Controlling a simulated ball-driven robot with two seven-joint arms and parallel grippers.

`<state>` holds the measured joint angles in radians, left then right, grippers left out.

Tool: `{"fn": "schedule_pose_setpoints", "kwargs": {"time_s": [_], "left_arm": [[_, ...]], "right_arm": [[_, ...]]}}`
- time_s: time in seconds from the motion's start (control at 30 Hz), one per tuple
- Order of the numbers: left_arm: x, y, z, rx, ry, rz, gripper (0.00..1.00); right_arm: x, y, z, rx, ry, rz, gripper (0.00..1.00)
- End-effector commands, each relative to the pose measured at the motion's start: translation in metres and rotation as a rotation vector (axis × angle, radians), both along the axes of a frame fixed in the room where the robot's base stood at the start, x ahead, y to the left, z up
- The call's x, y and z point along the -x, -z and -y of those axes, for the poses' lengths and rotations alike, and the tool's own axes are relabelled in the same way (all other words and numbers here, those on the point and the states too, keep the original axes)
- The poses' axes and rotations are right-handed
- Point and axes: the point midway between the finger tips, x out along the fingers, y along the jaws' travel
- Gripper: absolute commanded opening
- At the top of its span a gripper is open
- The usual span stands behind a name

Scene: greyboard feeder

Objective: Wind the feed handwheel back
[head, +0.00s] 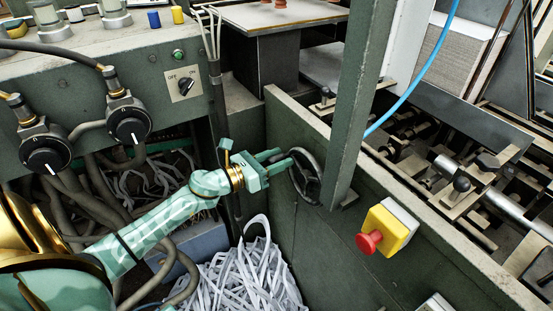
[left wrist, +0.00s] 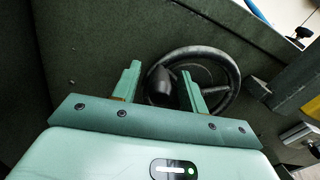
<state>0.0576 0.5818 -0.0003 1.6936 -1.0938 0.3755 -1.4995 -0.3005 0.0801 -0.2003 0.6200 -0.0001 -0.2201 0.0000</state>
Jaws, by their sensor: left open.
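The feed handwheel (head: 305,176) is a dark spoked wheel on the green side panel, partly behind the upright post in the head view. In the left wrist view the handwheel (left wrist: 232,72) shows its rim, spokes and a dark rounded part between my fingers. My left gripper (head: 279,158) is open, its fingertips at the wheel's left side. In the left wrist view the gripper's two fingers (left wrist: 160,85) point toward the wheel, apart from each other. Whether they touch it I cannot tell. My right gripper is not in view.
A green upright post (head: 357,100) stands just right of the wheel. A yellow box with a red button (head: 371,241) is on the panel to the right. Shredded paper (head: 243,280) lies below my left arm. Black knobs (head: 128,125) and an on/off switch (head: 184,86) are on the left panel.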

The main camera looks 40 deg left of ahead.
Motion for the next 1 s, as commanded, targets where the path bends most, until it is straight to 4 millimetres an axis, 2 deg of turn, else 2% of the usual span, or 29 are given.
{"fn": "schedule_pose_setpoints", "kwargs": {"time_s": [0.17,0.2,0.33,0.37,0.67,1.0], "left_arm": [[0.0,0.0,0.0,0.0,0.0,0.0,0.43],[0.0,0.0,0.0,0.0,0.0,0.0,0.4],[0.0,0.0,0.0,0.0,0.0,0.0,0.04],[0.0,0.0,0.0,0.0,0.0,0.0,0.0],[0.0,0.002,-0.001,0.024,0.001,-0.01,0.0],[-0.002,0.016,-0.005,0.203,-0.001,-0.084,0.0]], "right_arm": [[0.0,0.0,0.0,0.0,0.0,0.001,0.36],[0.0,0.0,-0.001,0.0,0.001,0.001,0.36],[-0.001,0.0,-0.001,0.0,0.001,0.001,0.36],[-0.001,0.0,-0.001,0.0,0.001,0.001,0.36],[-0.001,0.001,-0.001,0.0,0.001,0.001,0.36],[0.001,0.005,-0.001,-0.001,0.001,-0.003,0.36]]}}
